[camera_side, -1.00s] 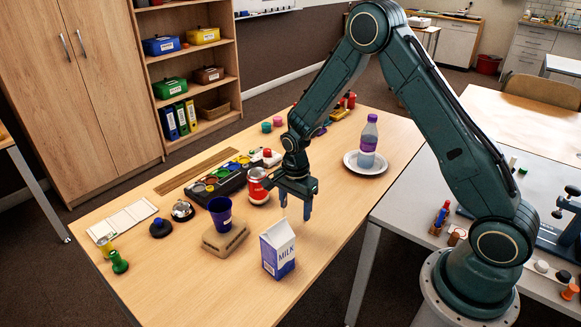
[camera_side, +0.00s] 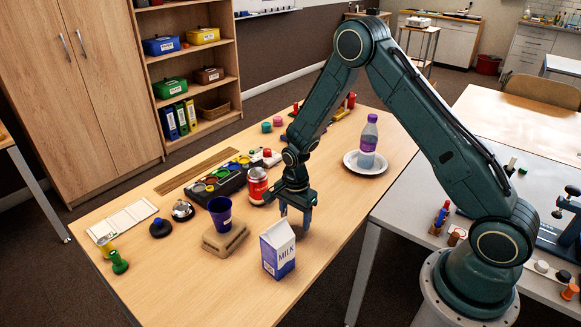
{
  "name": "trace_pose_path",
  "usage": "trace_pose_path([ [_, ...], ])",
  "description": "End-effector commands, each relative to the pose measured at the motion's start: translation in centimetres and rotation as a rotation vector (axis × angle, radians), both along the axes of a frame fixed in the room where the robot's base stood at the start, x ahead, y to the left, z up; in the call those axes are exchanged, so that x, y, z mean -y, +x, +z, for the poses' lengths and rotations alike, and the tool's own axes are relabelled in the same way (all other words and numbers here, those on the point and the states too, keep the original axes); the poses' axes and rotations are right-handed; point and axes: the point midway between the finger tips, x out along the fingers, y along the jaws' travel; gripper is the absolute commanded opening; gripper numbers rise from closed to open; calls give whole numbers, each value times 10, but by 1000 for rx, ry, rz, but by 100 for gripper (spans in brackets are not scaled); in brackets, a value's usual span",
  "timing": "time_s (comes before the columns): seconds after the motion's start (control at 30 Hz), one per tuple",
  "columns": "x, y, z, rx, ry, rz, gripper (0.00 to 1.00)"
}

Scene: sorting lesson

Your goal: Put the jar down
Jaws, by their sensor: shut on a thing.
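My gripper (camera_side: 296,220) is low over the wooden table (camera_side: 335,235), pointing down, between the red can and the milk carton. Its fingers stand some way apart and are shut on the jar. The jar itself is hardly visible between the fingers, so I cannot make out its shape or colour. I cannot tell whether its bottom touches the table. The fingertips look close to the table top.
A milk carton (camera_side: 278,252) stands just in front of my gripper. A red can (camera_side: 257,186) stands close on its left. A bottle (camera_side: 368,143) stands on a white plate (camera_side: 351,166). Table to the right is clear.

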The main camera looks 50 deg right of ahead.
Motion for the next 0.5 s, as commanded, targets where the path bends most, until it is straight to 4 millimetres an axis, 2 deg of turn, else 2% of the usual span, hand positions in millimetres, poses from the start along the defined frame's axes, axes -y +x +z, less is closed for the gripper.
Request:
trace_pose_path([
  [0.07,0,0,-2,0,0,0,35],
  [0.1,0,0,-2,0,0,0,68],
  [0.2,0,0,-2,0,0,0,84],
  [0.5,0,0,-1,0,0,0,84],
])
